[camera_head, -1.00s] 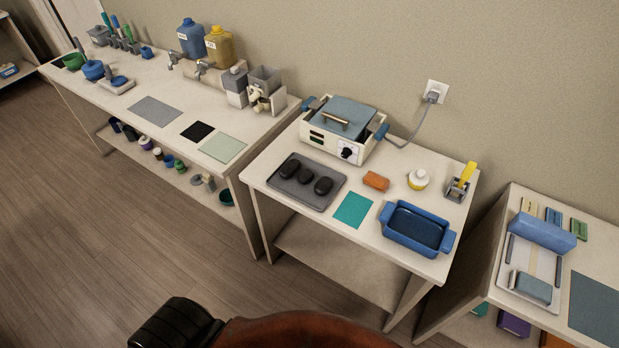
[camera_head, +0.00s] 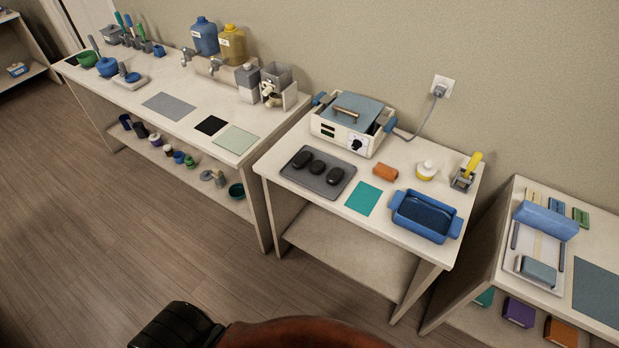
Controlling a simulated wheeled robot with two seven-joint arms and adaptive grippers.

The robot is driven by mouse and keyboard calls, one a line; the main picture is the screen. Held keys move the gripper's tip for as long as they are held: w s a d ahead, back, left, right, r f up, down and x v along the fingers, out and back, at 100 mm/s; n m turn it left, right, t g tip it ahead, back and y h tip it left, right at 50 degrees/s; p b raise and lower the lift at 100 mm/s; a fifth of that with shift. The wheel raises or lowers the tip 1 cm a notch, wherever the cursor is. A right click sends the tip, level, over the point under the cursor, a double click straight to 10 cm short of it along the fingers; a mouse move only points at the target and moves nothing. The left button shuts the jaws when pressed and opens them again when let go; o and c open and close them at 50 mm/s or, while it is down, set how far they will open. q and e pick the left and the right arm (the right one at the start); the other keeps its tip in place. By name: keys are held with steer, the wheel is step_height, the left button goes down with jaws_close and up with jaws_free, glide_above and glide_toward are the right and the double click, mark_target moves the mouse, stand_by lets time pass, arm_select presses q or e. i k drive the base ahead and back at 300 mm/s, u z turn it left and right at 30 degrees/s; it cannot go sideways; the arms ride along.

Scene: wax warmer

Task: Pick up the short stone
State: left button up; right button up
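Three dark, rounded stones lie in a row on a grey tray (camera_head: 297,180) at the left front of the middle table. They are the left stone (camera_head: 301,158), the middle stone (camera_head: 317,167) and the right stone (camera_head: 335,176). They look close in size from here, and I cannot tell surely which is the short one. Neither of my grippers is in view. Nothing is touching the stones.
Behind the tray stands a wax warmer (camera_head: 342,136) with a blue lid. To the tray's right are a teal mat (camera_head: 362,198), an orange block (camera_head: 385,172) and a blue basin (camera_head: 425,217). Tables flank both sides, with gaps between. The wooden floor (camera_head: 110,240) in front is clear.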

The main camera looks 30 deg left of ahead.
mark_target(317, 168)
steer(key=u, duration=0.9)
steer(key=i, duration=0.7)
steer(key=z, duration=0.15)
